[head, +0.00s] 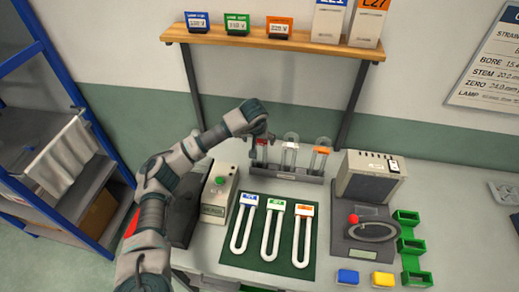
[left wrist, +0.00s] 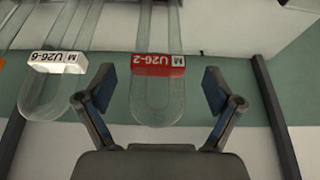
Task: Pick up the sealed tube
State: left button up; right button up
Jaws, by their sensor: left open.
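My left gripper (head: 259,133) is open over the left end of the rack (head: 286,173) at the back of the bench. In the left wrist view its spread fingers (left wrist: 150,92) stand on either side of a clear U-shaped tube with a red tag (left wrist: 158,66) marked U26-2. Nothing is held. A white-tagged tube (left wrist: 58,63) marked U26-6 is to its left; the rack also holds an orange-tagged tube (head: 321,152). Three U-tubes with blue (head: 249,199), green (head: 276,204) and orange (head: 305,210) tags lie on the mat. I cannot tell which tube is sealed.
The dark green mat (head: 239,257) lies in front of the rack. A box with a green button (head: 218,190) is left, a machine with a red knob (head: 353,219) right. A wooden shelf (head: 225,38) is above the rack.

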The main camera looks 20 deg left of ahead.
aim_at(260, 141)
pick_arm(q)
jog(key=shift+x, duration=1.6)
jog(key=shift+d+r, duration=0.1)
jog(key=shift+r, duration=0.05)
jog(key=c, duration=1.3)
